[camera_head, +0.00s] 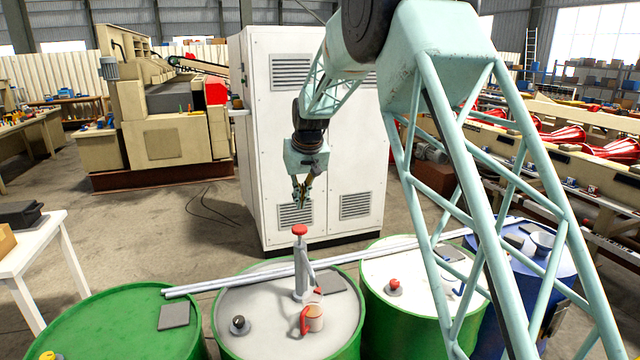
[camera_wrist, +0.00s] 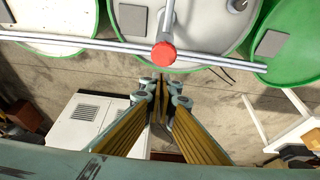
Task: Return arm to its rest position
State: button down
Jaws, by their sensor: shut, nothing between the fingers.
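My arm reaches out from the upper right in the head view. My gripper (camera_head: 301,202) hangs pointing down in front of the white cabinet (camera_head: 345,150), above and behind the drums. Its fingers are shut and empty. In the wrist view my gripper (camera_wrist: 160,90) shows its two yellow-lined fingers close together, with nothing between them. The red-capped hand pump (camera_head: 300,262) stands upright on the middle drum, and its red cap (camera_wrist: 163,55) appears just beyond the fingertips in the wrist view. No contact between them shows.
A green drum (camera_head: 105,325), a grey-topped drum (camera_head: 240,335), a white-topped drum (camera_head: 385,265) and a blue drum (camera_head: 520,262) stand in front. Long metal bars (camera_head: 220,284) lie across their tops. A white table (camera_head: 35,242) stands at left. The floor behind the green drum is open.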

jog(key=s+d+r+m+b, duration=0.15)
jog(key=s+d+r, duration=0.35)
jog(key=s, duration=0.6)
jog(key=s+d+r+b, duration=0.3)
jog(key=s+d, duration=0.4)
jog(key=s, duration=0.3)
jog(key=s+d+r+b, duration=0.35)
jog(key=s+d, duration=0.35)
jog(key=s, duration=0.4)
jog(key=s+d+f+b, duration=0.2)
jog(key=s+d+f, duration=0.1)
jog(key=s, duration=1)
jog(key=s+d+f+m+h+b, duration=0.1)
jog(key=s+d+f+b, duration=0.1)
jog(key=s, duration=1.1)
jog(key=s+d+f+m+b, duration=0.1)
jog(key=s+f, duration=0.5)
jog(key=s, duration=0.7)
jog(key=shift+d+b, duration=0.6)
jog(key=shift+d, duration=0.8)
jog(key=shift+w+r, duration=0.1)
jog(key=shift+w, duration=0.1)
